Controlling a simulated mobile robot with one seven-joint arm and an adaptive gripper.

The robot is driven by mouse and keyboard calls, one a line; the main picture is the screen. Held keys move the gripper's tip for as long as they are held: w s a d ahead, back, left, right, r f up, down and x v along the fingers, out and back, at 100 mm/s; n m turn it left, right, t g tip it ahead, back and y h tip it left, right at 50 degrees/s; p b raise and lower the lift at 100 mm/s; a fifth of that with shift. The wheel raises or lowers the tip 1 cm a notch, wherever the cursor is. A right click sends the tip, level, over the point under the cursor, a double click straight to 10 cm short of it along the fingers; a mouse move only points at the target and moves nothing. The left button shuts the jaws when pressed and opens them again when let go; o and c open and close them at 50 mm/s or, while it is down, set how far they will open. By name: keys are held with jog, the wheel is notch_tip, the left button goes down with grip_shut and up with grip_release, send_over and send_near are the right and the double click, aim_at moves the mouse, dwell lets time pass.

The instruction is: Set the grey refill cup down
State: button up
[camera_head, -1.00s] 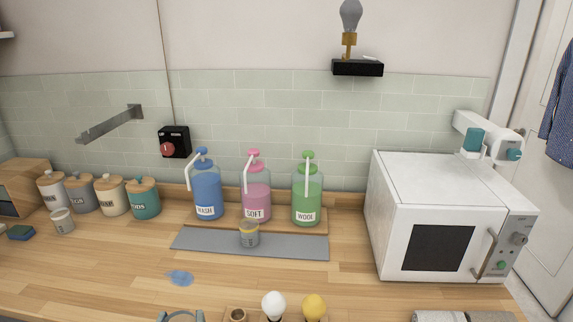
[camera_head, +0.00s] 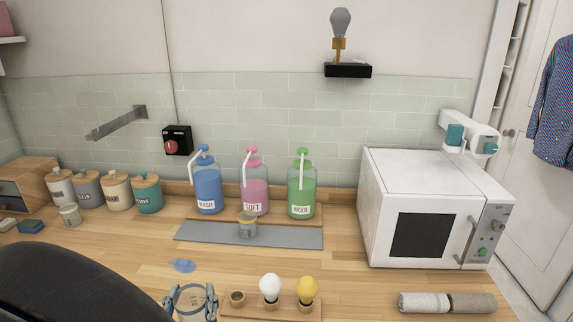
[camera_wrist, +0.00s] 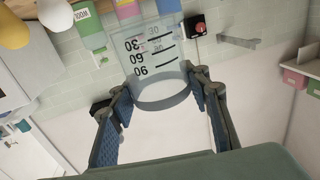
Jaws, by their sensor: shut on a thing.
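My gripper (camera_head: 190,300) is shut on a see-through, grey-tinted cup (camera_head: 188,304) with measuring marks, at the bottom edge of the head view. In the wrist view the cup (camera_wrist: 158,70) sits between the two blue-padded fingers, with 30, 60 and 90 printed on its wall. That view is upside down, so the cup's open mouth faces up. It looks empty. The cup's base is cut off in the head view, so I cannot tell there how far it is above the counter.
A blue spill (camera_head: 182,266) lies on the counter behind the cup. Behind stand blue, pink and green pump bottles (camera_head: 302,190). A bulb rack (camera_head: 255,311) is close right. Bare counter (camera_head: 360,283) lies beyond it.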

jog(key=w+d+r, duration=0.2)
jog(key=w+d, duration=0.4)
jog(key=w, duration=0.3)
jog(key=w+d+r, duration=0.1)
jog(key=w+d, duration=0.5)
jog(key=w, duration=0.3)
jog(key=w+d+h, duration=0.1)
jog(key=w+d, duration=0.2)
jog(key=d, duration=0.6)
jog(key=w+d+r+m, duration=0.1)
jog(key=w+d, duration=0.2)
jog(key=d, duration=0.7)
jog(key=shift+w+d+r+h+p, duration=0.25)
jog(key=shift+w+h+p, duration=0.05)
jog(key=shift+h+p, duration=0.1)
